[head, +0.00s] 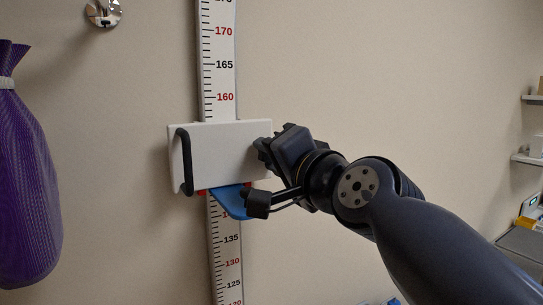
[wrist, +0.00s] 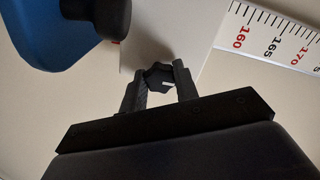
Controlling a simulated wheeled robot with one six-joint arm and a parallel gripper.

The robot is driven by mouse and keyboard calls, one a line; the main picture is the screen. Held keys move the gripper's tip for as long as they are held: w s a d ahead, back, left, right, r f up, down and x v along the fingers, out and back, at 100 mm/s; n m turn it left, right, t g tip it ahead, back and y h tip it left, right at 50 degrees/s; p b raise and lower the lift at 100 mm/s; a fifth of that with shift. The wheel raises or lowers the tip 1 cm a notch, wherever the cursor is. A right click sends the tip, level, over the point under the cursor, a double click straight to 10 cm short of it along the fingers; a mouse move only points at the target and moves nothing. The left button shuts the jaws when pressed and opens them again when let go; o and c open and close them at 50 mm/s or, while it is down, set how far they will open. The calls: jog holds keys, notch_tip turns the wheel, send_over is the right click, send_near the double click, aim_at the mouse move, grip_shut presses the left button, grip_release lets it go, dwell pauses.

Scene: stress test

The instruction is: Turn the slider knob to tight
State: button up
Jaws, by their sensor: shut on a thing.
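The white slider block (head: 220,152) sits across the vertical height scale (head: 218,75) on the wall, below the 160 mark. A black handle (head: 184,162) runs down its left side. A blue paddle (head: 231,200) sticks out under it. My gripper (head: 264,150) is at the block's right side. In the wrist view my gripper (wrist: 160,80) has its two fingers shut around a dark faceted knob (wrist: 158,76) with a small pale mark, against the white slider block (wrist: 175,35). In the head view the knob is hidden by my gripper. No tight or loose label is readable.
A purple bag (head: 28,170) hangs at the left, near a chrome wall hook (head: 104,12). Shelves (head: 528,158) with small items stand at the far right. The wall between the scale and the shelves is bare. The blue paddle (wrist: 50,35) is close to my gripper in the wrist view.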

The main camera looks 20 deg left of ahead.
jog(key=o, duration=1)
jog(key=b+v, duration=0.3)
jog(key=v, duration=0.7)
jog(key=shift+s+d, duration=0.2)
jog(key=shift+d, duration=0.15)
jog(key=shift+a, duration=0.1)
jog(key=p+x, duration=0.3)
jog(key=x, duration=0.7)
jog(key=shift+w+a, duration=0.25)
jog(key=shift+s+d, duration=0.1)
